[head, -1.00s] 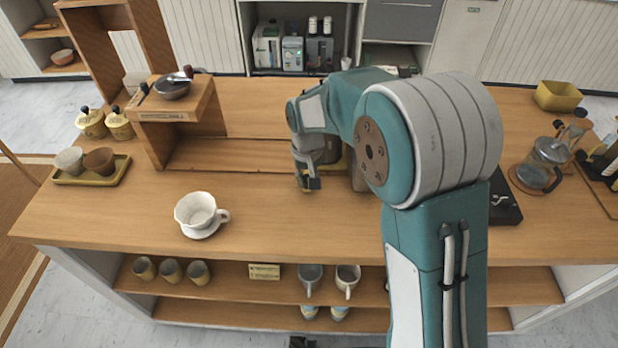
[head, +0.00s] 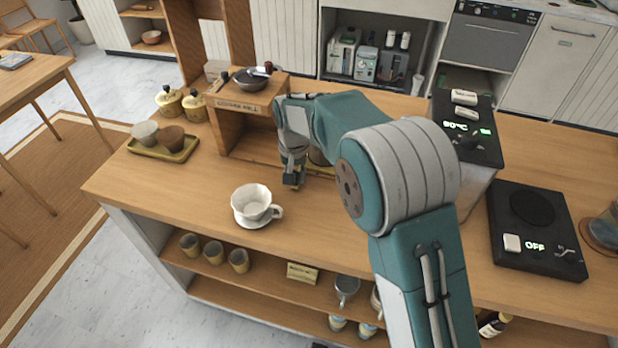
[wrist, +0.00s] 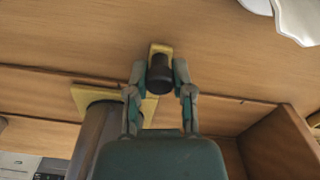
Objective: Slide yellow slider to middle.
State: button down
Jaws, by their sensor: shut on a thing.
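The yellow slider shows in the wrist view as a yellow strip (wrist: 161,47) under a dark round knob (wrist: 160,78), with a wider yellow plate (wrist: 90,97) behind and to the left. Whether strip and plate are one piece is hidden by my gripper. My gripper (wrist: 160,70) has its fingers on both sides of the knob and is shut on it.
The wooden coffee mill stand (head: 240,120) is to the left. Counter grooves (wrist: 60,75) run beside the slider.

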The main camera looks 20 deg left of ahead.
jog(key=shift+a+f, duration=0.15)
jog(key=shift+f, duration=0.05)
jog(key=shift+s, duration=0.1)
jog(key=shift+c, duration=2.4)
grip_release()
jog(key=shift+r, duration=0.1)
notch_tip(320, 180, up, 12)
jog(key=shift+a, duration=0.1)
